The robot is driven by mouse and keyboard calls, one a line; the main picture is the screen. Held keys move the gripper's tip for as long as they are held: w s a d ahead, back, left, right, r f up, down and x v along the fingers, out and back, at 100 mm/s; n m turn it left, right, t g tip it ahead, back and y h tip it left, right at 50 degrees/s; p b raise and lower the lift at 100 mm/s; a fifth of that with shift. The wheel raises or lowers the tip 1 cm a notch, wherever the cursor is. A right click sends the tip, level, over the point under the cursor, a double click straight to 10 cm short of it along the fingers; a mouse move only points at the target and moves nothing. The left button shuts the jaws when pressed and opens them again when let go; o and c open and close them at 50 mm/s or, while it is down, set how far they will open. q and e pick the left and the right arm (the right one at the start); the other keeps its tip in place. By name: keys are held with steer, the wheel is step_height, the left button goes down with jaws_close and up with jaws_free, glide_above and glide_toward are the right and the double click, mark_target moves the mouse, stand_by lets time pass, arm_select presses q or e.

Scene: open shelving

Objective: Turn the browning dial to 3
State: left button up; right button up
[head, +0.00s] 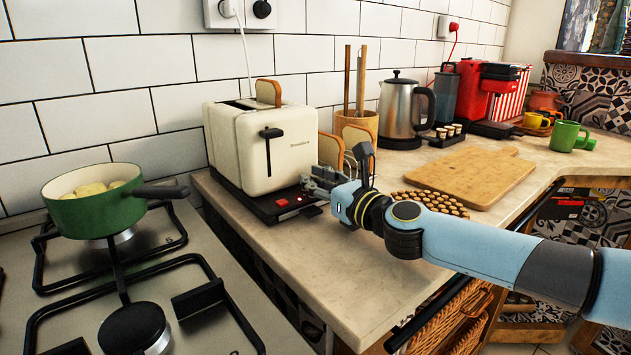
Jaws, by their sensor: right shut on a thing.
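The cream toaster (234,150) stands on the counter against the tiled wall. A slice of bread sticks out of its top slot, and its black lever (269,134) is up. Its dark front base (262,207) carries a red button and small controls. My right gripper (312,186) reaches in from the right, low at the toaster's front right corner. It is shut on the browning dial, which its fingers hide. The dial's number cannot be read. My left gripper is not in view.
Bread slices (356,140) stand right of the toaster. A wooden board (478,172), a steel kettle (398,105) and a red coffee machine (488,92) are further right. A green pan (90,212) sits on the hob at left. The front counter (340,270) is clear.

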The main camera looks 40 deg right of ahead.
steer(key=shift+a, duration=0.1)
jaws_close()
steer(key=shift+r+m+h+p, duration=0.15)
steer(key=shift+m+h+p, duration=0.35)
steer(key=shift+h+p, duration=0.25)
steer(key=m+h+p, duration=0.1)
steer(key=m+g+h+p, duration=0.1)
steer(key=h, duration=0.1)
steer(key=shift+a, duration=0.25)
steer(key=shift+w+m+g+h+p, duration=0.1)
steer(key=shift+m+g+h+p, duration=0.5)
steer(key=shift+m+h, duration=0.35)
steer(key=m+g+h, duration=0.2)
steer(key=h, duration=0.1)
steer(key=shift+a, duration=0.15)
steer(key=shift+w+m+g+h+b, duration=0.1)
steer(key=shift+m+g+h+b, duration=0.7)
steer(key=shift+m+g+h, duration=0.5)
